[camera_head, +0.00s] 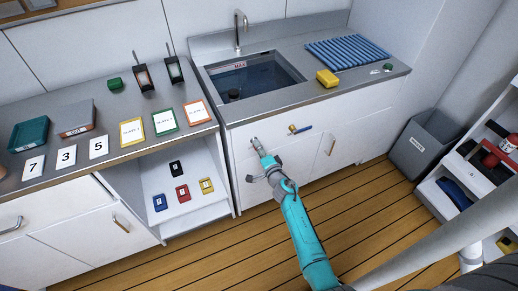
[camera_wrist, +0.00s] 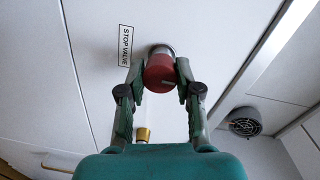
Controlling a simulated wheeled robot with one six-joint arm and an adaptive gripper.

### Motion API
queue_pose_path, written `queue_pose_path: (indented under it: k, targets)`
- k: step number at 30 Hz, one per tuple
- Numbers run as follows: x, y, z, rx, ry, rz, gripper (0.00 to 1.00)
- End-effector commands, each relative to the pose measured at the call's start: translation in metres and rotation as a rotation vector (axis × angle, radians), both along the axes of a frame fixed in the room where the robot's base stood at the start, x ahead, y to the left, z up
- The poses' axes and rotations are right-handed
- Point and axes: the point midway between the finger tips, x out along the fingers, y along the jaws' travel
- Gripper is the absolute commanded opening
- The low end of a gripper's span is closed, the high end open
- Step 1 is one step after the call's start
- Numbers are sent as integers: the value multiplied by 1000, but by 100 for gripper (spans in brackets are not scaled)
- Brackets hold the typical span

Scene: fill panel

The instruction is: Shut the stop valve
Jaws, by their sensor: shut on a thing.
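The stop valve's red round knob (camera_wrist: 159,72) sticks out from a white cabinet front in the wrist view. A label reading STOP VALVE (camera_wrist: 125,46) is beside it. The knob has a pale mark near its lower right edge. My gripper (camera_wrist: 161,80) is shut on the knob, one finger on each side. In the head view my gripper (camera_head: 256,144) is at the white front below the sink, and the knob is too small or hidden to make out there.
A brass-and-blue handle (camera_head: 300,129) sticks out right of my gripper on the same front. The sink (camera_head: 290,78) is above. An open shelf with small coloured cases (camera_head: 181,193) is to the left. A grey bin (camera_head: 421,143) stands at the right. Wooden floor in front is clear.

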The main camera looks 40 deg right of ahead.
Motion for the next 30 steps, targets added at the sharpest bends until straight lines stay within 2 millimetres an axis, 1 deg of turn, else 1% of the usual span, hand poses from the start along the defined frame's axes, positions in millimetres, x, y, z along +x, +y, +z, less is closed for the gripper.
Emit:
queue_pose_path:
  k: [1, 2, 3, 5, 13, 17, 22, 30]
  targets:
    - [-1, 1, -3, 2, 5, 1, 0]
    - [-1, 1, -3, 2, 4, 1, 36]
    - [-1, 1, -3, 2, 5, 1, 46]
    - [-1, 1, -3, 2, 4, 1, 59]
    - [0, 1, -1, 0, 1, 1, 59]
    - [-5, 2, -1, 0, 1, 0, 59]
    - [-25, 7, -1, -1, 3, -1, 59]
    - [-73, 21, 2, 1, 4, 0, 59]
